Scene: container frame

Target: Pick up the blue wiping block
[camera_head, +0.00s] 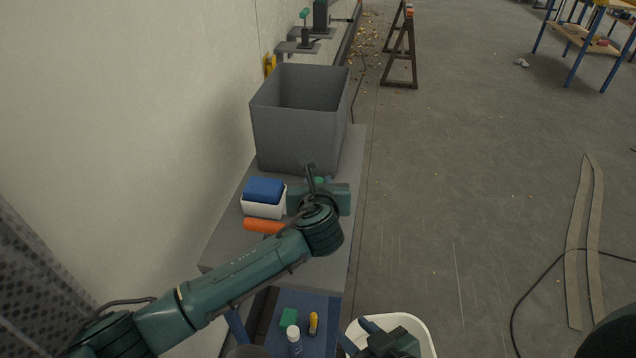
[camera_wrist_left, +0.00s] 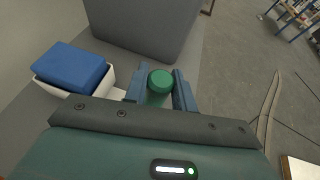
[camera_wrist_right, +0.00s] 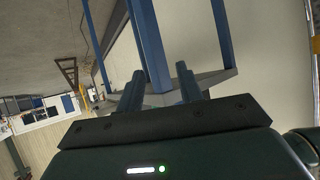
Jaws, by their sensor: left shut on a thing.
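The blue wiping block (camera_head: 264,189) sits in the top of a white open box (camera_head: 263,210) on the grey bench. It also shows at the left of the left wrist view (camera_wrist_left: 72,66). My left gripper (camera_head: 318,183) is just right of the white box. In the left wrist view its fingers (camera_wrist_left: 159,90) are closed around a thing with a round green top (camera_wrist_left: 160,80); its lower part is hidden. My right gripper (camera_head: 361,333) is low in the head view, and its fingers (camera_wrist_right: 160,88) are apart with nothing seen between them.
A large grey bin (camera_head: 290,135) stands behind on the bench, close to the left gripper. An orange cylinder (camera_head: 263,226) lies before the white box. A green block (camera_head: 289,318), a white bottle (camera_head: 294,340) and a yellow tool (camera_head: 313,323) are on a blue surface nearer. A white tub (camera_head: 428,338) stands right.

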